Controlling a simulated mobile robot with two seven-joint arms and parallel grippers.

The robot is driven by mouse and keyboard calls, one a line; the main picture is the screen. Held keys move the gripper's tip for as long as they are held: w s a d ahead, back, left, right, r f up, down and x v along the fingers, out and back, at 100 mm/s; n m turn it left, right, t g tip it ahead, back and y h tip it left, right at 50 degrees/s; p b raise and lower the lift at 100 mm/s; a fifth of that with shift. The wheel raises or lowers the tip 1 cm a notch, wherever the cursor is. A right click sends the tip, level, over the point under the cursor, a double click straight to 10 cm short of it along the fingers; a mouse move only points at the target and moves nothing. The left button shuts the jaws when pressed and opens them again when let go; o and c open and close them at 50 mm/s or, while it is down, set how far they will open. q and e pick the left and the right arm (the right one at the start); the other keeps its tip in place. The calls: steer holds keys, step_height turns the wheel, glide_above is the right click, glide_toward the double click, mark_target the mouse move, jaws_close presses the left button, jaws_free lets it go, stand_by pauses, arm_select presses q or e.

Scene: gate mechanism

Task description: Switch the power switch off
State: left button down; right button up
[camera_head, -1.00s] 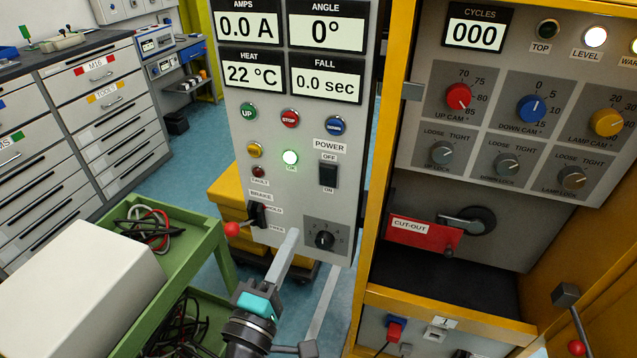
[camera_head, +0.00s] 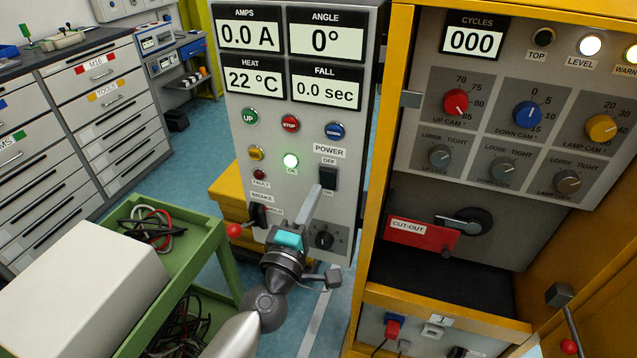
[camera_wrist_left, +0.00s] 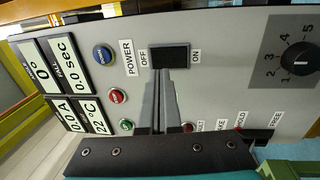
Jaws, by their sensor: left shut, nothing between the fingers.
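The black power rocker switch (camera_head: 328,177) is on the grey control panel (camera_head: 240,150), under the POWER label, with OFF above it and ON below it. In the left wrist view the switch (camera_wrist_left: 170,57) lies just past the fingertips, between the OFF and ON labels. My left gripper (camera_head: 317,190) is shut and empty, with its tips just below and left of the switch in the head view. It also shows in the left wrist view (camera_wrist_left: 161,74), pointing at the switch. I cannot tell whether the tips touch it. My right gripper is not in view.
A yellow cabinet frame (camera_head: 379,200) stands to the right, a green cart (camera_head: 195,245) to the left.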

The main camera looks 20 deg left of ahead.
mark_target(323, 174)
arm_select(q)
steer(key=shift+w+d+r, duration=0.1)
steer(key=shift+w+r, duration=0.1)
steer(key=shift+w, duration=1.35)
steer(key=r+p, duration=0.1)
steer(key=p, duration=0.3)
steer(key=shift+w+g, duration=0.2)
steer(key=shift+g, duration=0.2)
steer(key=shift+p, duration=0.4)
steer(key=shift+f, duration=0.15)
